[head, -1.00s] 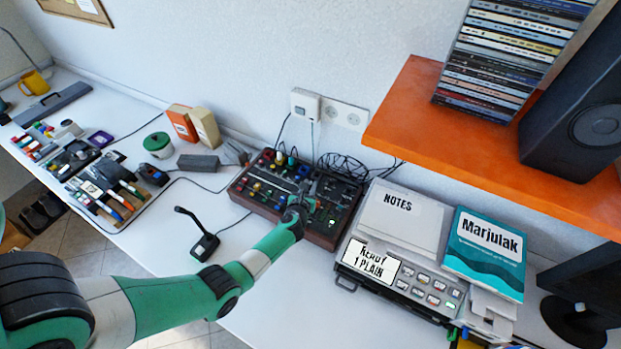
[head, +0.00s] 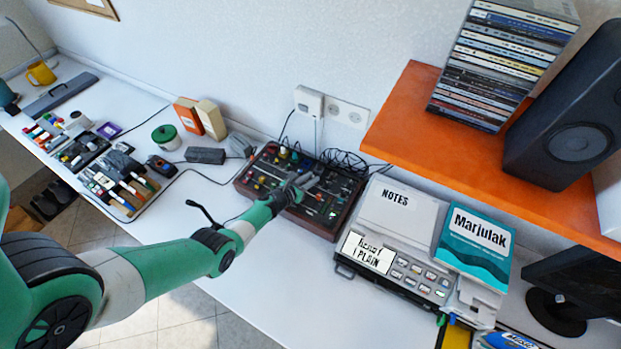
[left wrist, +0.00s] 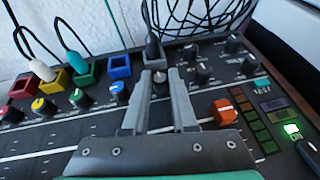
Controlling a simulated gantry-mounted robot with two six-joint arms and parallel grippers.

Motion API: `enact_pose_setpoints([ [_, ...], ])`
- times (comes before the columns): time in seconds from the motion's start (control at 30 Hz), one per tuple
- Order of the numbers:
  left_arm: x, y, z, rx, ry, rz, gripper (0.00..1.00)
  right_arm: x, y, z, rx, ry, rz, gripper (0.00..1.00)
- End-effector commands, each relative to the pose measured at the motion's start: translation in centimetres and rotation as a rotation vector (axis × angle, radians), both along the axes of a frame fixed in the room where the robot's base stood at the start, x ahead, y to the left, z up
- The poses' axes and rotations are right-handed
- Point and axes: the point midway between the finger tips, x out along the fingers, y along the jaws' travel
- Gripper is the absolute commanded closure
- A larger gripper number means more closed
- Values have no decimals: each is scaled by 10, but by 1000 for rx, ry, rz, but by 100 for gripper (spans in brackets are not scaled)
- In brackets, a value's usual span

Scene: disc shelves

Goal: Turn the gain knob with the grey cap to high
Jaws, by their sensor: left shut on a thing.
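The mixer (head: 338,213) is a dark panel with wooden sides, standing on the white desk. My left gripper (left wrist: 161,76) reaches over it from the front, and its arm crosses the head view from the lower left. In the left wrist view its two grey fingers are shut on a small knob with a grey cap (left wrist: 160,82). The fingers and the small picture partly hide the knob, so its pointer setting cannot be read. In the head view my left gripper (head: 298,187) covers part of the panel. My right gripper is not in view.
Close by are a blue-capped knob (left wrist: 118,91), an orange fader cap (left wrist: 225,112), a black plug (left wrist: 152,46) and coloured sockets. Cables rise behind. A notes-topped device (head: 395,215) stands to the right, and an orange shelf (head: 420,125) overhangs it. Desk in front is clear.

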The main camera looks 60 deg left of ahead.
Motion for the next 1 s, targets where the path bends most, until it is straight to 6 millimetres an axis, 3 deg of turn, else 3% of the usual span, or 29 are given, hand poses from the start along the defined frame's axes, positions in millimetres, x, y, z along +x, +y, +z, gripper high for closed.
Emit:
enact_pose_setpoints([
  [0.17, 0, 0, 1, 0, -1, 1, 100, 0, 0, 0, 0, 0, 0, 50],
  [0.2, 0, 0, 1, 0, -1, 1, 69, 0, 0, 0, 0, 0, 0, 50],
  [0.27, 0, 0, 1, 0, -1, 1, 62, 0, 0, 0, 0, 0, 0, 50],
  [0.53, 0, 0, 1, 0, -1, 1, 62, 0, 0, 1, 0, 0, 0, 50],
  [0.67, -9, -4, 8, -1, 1, 1, 62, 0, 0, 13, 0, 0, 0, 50],
  [1.0, -72, -35, 40, -2, 1, 4, 62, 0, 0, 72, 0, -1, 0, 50],
])
